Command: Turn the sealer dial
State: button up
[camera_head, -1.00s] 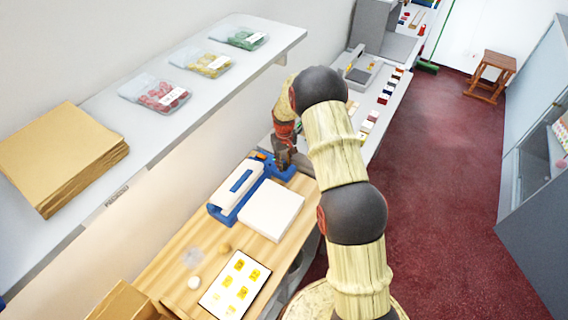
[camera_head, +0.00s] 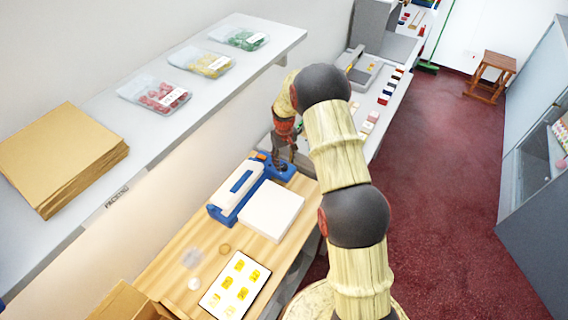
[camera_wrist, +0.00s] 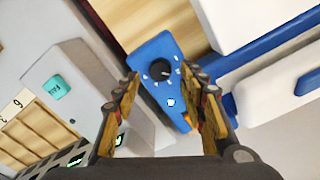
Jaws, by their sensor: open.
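The sealer (camera_head: 238,190) is blue and white and stands on the wooden counter, with a white pad (camera_head: 270,209) beside it. Its black round dial (camera_wrist: 160,70) sits on the blue end panel with white marks around it. A small lit white-blue spot (camera_wrist: 171,102) and an orange part (camera_wrist: 186,122) are on the same panel. My gripper (camera_wrist: 162,100) is open, its two fingers on either side of the blue panel in the wrist view, the dial ahead between them and apart from both. In the head view my gripper (camera_head: 284,160) is over the sealer's far end, which it partly hides.
A shelf (camera_head: 190,117) with brown envelopes (camera_head: 62,155) and several bags of pieces runs along the left. A grey device with a teal button (camera_wrist: 57,87) stands near the gripper. A card of yellow samples (camera_head: 235,285) lies at the near end.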

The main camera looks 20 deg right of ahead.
aim_at(284, 165)
notch_tip(284, 165, up, 10)
dwell(0.4)
dwell(0.4)
jog(key=s+a+r+t+b, duration=0.2)
jog(key=s+a+r+b, duration=0.2)
jog(key=s, duration=0.8)
jog(key=s+a+r+t+b, duration=0.1)
jog(key=s+a+r+b, duration=0.3)
jog(key=s, duration=0.9)
jog(key=s+a+r+t+b, duration=0.2)
jog(key=s+a+r+b, duration=0.2)
jog(key=s+r, duration=0.5)
jog(key=shift+s+a+m+t, duration=0.35)
jog(key=shift+s+a, duration=0.55)
jog(key=shift+s, duration=1.35)
